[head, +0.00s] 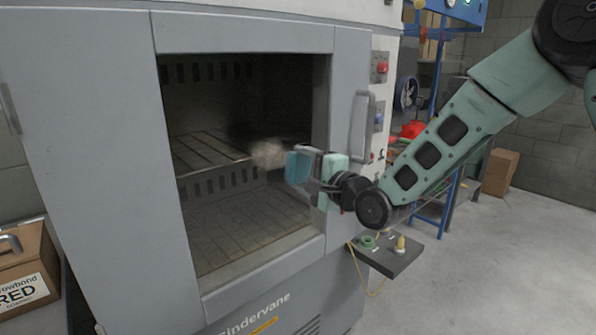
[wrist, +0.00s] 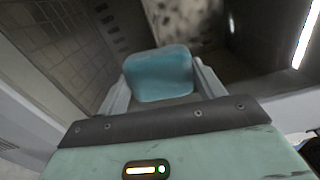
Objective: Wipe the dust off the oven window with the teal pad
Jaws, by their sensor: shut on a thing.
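My gripper (head: 314,165) is shut on the teal pad (head: 298,166) and holds it up in front of the oven window (head: 215,220), toward its right side. In the wrist view the pad (wrist: 160,73) sits between my two fingers. I cannot tell whether the pad touches the glass. A pale, blotchy dust patch (head: 268,153) shows on the window just left of the pad. It also shows in the wrist view as a speckled light patch (wrist: 178,18) beyond the pad. Dark racks show through the glass.
The oven door has a vertical handle (head: 360,135) right of the window, near my gripper. A small dark shelf (head: 392,262) with a green ring and a yellow-topped piece juts out below my wrist. A cardboard box (head: 25,275) stands at the lower left.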

